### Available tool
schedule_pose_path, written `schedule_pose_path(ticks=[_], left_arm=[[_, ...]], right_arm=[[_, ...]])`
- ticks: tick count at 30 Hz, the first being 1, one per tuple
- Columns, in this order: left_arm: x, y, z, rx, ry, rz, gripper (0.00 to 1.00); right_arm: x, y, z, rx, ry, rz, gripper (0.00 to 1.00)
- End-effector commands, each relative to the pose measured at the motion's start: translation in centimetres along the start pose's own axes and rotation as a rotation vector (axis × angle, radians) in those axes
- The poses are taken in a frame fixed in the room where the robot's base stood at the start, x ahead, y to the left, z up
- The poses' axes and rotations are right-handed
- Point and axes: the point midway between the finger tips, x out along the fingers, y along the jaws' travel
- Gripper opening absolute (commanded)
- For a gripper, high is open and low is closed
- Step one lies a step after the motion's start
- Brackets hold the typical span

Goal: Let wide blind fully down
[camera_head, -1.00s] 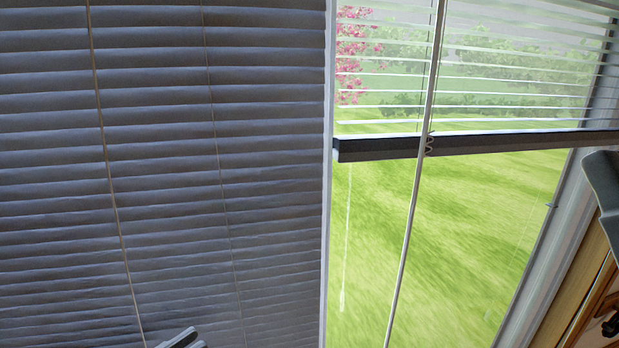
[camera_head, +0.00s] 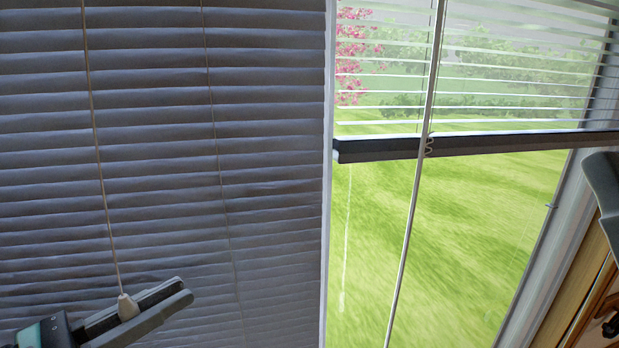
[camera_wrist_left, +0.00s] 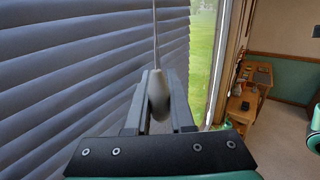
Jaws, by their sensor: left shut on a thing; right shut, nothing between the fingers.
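A wide grey slatted blind (camera_head: 150,180) covers the left of the head view; its bottom edge is not in view. It also fills the left of the left wrist view (camera_wrist_left: 50,70). A thin pull cord (camera_head: 97,150) hangs in front of it and ends in a pale tassel (camera_head: 127,307). My left gripper (camera_head: 150,307) is shut on the tassel, in front of the blind. The wrist view shows the tassel (camera_wrist_left: 157,92) between the fingers and the cord running straight up. My right gripper is not clearly in view.
A second blind (camera_head: 480,100) at the right is partly raised; its dark bottom rail (camera_head: 490,145) hangs mid-window, with lawn showing below. A pale rod (camera_head: 409,230) hangs before it. A wooden shelf unit (camera_wrist_left: 247,105) stands right in the wrist view.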

Motion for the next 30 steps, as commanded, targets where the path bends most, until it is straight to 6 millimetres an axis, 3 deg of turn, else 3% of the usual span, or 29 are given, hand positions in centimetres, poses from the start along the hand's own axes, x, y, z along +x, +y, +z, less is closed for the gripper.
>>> schedule_pose_path(ticks=[15,20,30], left_arm=[[0.0,0.1,7.7,0.0,0.002,0.002,0.0],[0.3,-0.1,7.6,-0.002,0.004,0.0,0.0],[2.8,-2.0,7.5,-0.003,0.005,0.0,0.0]], right_arm=[[0.0,0.0,0.0,0.0,0.0,0.0,0.0],[0.0,0.0,0.0,0.0,0.0,0.0,0.0],[0.0,0.0,0.0,0.0,0.0,0.0,0.0]])
